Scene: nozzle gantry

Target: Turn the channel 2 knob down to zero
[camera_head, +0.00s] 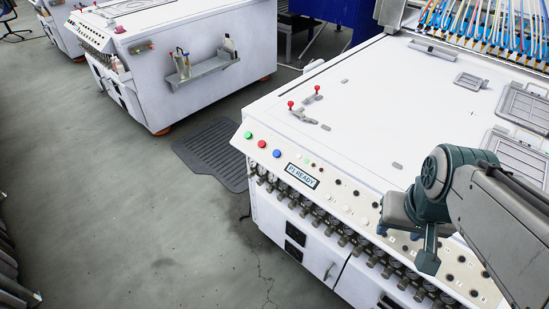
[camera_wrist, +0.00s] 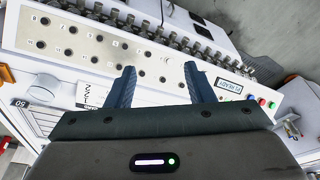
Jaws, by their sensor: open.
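The white machine's front panel (camera_head: 345,190) carries a row of small dark round fittings, with a row of metal knob-like regulators (camera_head: 320,215) along its front edge. In the wrist view the regulators (camera_wrist: 180,40) run along the far side of the panel (camera_wrist: 75,48). A round white dial (camera_wrist: 42,87) shows at the left, near a "50" mark. My gripper (camera_head: 425,252) hangs over the right part of the panel. In the wrist view my gripper (camera_wrist: 159,68) is open, with nothing between its fingers.
A "P1 READY" display (camera_head: 302,176) and green, red and blue buttons (camera_head: 262,144) sit at the panel's left end. Red-tipped levers (camera_head: 291,105) stand on the machine top. Blue tubing (camera_head: 490,30) is at the back right. The grey floor at left is mostly clear.

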